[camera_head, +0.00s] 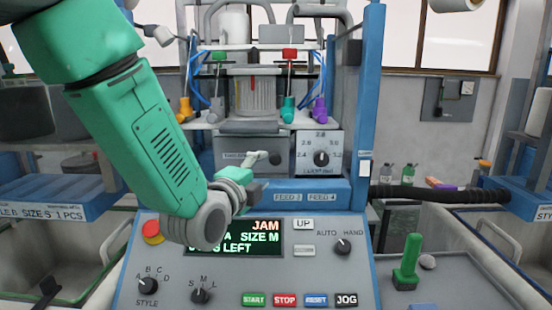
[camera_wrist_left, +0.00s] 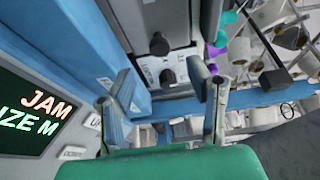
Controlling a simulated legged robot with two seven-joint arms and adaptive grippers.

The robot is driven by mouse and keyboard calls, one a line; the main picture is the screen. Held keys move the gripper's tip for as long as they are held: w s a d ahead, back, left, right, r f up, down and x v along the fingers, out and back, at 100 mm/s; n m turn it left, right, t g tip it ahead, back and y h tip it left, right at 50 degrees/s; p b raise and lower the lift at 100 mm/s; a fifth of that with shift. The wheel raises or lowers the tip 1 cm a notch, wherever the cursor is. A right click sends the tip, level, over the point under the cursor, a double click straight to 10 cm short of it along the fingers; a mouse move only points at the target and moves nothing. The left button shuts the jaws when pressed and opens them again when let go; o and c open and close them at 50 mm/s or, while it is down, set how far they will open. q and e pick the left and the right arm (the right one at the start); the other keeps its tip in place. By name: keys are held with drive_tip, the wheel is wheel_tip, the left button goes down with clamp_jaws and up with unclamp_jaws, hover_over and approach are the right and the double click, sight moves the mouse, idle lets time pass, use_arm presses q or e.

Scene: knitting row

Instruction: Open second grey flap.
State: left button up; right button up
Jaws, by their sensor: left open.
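My left gripper (camera_head: 262,172) reaches over the control panel in front of the machine. In the left wrist view its two fingers (camera_wrist_left: 161,90) stand apart with nothing between them. A grey front panel (camera_head: 238,143), possibly a flap, lies behind the gripper and is partly hidden by it. A light dial plate (camera_head: 320,140) with a dark knob is right of it. A blue bar (camera_head: 320,192) marked FEED 3 and FEED 4 runs below. I cannot tell which part is the second grey flap. Contact between fingers and machine cannot be told. My right gripper is out of view.
The control panel (camera_head: 345,285) has a screen (camera_head: 262,226) reading JAM and several buttons and knobs. A blue post (camera_head: 369,100) rises right of the dial plate. A green lever (camera_head: 408,262) stands at the lower right. Coloured yarn guides (camera_head: 288,108) sit above.

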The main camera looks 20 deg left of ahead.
sight(274, 161)
use_arm(q)
drive_tip(key=w, duration=0.4)
drive_tip(key=w+d, duration=0.1)
drive_tip(key=w, duration=0.1)
drive_tip(key=shift+w, duration=0.35)
drive_tip(key=shift+w+a+f+p, duration=0.15)
drive_tip(key=shift+w+p, duration=0.15)
drive_tip(key=shift+w, duration=0.5)
drive_tip(key=shift+c, duration=0.4)
drive_tip(key=shift+s, duration=0.1)
clamp_jaws()
